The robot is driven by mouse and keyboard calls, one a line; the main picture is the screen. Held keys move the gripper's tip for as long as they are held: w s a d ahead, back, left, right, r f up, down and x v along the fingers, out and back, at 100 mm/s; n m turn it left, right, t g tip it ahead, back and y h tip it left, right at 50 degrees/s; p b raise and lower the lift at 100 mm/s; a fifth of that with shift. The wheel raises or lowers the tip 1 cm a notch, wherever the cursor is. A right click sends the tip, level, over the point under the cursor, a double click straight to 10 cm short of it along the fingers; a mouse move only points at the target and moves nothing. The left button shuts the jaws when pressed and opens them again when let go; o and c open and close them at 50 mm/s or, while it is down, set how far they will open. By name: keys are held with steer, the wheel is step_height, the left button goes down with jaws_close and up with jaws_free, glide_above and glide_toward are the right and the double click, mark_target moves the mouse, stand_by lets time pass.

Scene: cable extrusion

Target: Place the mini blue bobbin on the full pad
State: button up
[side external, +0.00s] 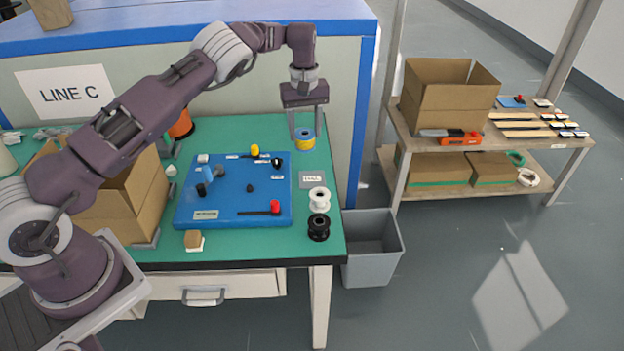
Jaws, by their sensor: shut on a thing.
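The mini blue bobbin (304,142), with blue flanges and a yellow winding, is upright at the back right of the green table. My gripper (306,132) points down over it, one finger on each side, and is shut on it. I cannot tell whether the bobbin touches the table or is slightly above it. The full pad (312,180) is a small grey square with a label, in front of the bobbin and right of the blue board. Nothing stands on the pad.
A white bobbin (319,199) and a black bobbin (318,228) stand in front of the pad. The blue board (235,205) with knobs and a red-handled lever lies to the left. A cardboard box (135,208) is further left. A grey bin (372,250) stands beyond the table's right edge.

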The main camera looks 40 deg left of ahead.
steer(key=shift+w+d+f+m, duration=0.15)
steer(key=shift+d+f+m, duration=0.15)
steer(key=shift+d+f, duration=0.7)
glide_above(312, 179)
step_height(312, 179, down, 8)
steer(key=shift+f, duration=0.15)
steer(key=o, duration=1.5)
steer(key=shift+f, duration=0.15)
